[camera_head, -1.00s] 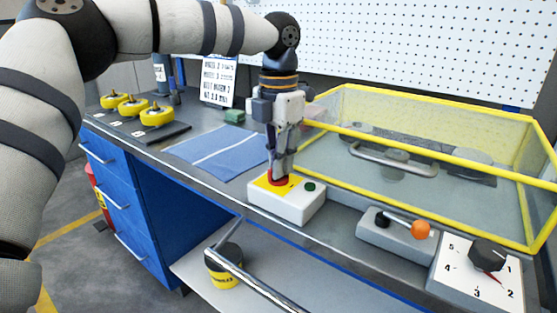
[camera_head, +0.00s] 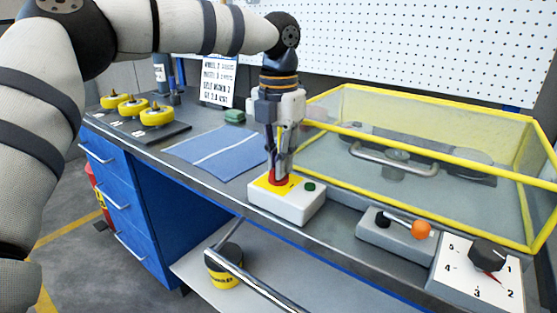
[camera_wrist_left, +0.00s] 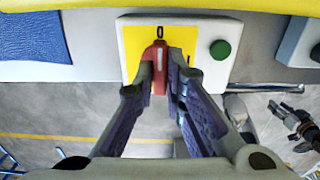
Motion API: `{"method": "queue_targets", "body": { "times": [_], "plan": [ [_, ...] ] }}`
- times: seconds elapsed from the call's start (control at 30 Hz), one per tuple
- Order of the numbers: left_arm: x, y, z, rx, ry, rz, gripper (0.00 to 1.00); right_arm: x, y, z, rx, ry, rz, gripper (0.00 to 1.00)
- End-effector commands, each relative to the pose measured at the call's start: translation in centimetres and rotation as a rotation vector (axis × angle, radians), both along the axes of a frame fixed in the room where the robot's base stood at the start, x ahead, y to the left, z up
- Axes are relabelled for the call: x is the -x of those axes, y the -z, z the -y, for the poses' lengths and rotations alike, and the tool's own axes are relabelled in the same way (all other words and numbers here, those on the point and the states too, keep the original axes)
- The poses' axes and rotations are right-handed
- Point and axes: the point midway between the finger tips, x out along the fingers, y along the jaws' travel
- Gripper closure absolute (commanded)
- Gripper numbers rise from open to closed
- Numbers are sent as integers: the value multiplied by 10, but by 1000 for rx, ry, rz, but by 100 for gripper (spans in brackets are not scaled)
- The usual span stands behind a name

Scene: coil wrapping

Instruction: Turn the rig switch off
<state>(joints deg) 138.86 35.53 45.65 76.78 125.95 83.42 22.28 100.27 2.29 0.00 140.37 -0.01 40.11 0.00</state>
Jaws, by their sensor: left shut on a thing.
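The rig switch is a red knob (camera_wrist_left: 158,57) on a yellow plate on a white box (camera_head: 290,205). In the left wrist view the knob's white line points up to the "0" mark. My left gripper (camera_head: 279,178) reaches down from above and is shut on the red knob, with its fingers (camera_wrist_left: 161,77) on either side of it. The fingers hide part of the knob and plate. A green button (camera_head: 310,187) sits beside it on the same box. A dark gripper-like part, likely my right gripper (camera_wrist_left: 280,108), shows at the right of the wrist view, too small to read.
A yellow-framed clear guard (camera_head: 440,136) with a grey handle stands right behind the box. A lever box with an orange knob (camera_head: 421,230) and a numbered dial (camera_head: 487,258) are to the right. A blue mat (camera_head: 205,152) and yellow spools (camera_head: 157,116) lie left.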

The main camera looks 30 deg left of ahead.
Motion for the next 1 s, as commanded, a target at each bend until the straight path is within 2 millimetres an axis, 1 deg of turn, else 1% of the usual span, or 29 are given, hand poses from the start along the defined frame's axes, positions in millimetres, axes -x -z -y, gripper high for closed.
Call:
{"method": "queue_targets", "body": {
  "times": [0.03,0.07,0.1,0.13,0.37,0.47,0.57,0.7,0.8,0.9,1.0],
  "plan": [
    [0,1,0,0,-2,-2,87,0,0,0,0,0,-1,60],
    [0,1,0,0,-2,-2,80,0,0,0,0,0,-1,60],
    [0,1,0,0,-2,-2,71,0,0,0,0,0,-1,60],
    [0,1,0,0,-1,-2,69,0,0,0,0,0,-1,60],
    [0,0,0,0,0,-1,69,0,0,0,0,0,0,60],
    [-1,-5,0,0,-1,2,69,0,0,0,0,0,0,60],
    [-1,-25,0,1,-1,5,69,0,0,0,0,0,0,60],
    [-1,-65,0,1,-1,4,69,0,0,0,0,0,0,60],
    [-1,-90,0,0,-2,3,69,0,0,0,0,0,0,60],
    [-1,-107,0,-1,-2,1,69,0,0,0,0,0,0,60],
    [0,-117,0,0,-1,-1,69,0,0,0,0,0,0,60]
  ]
}}
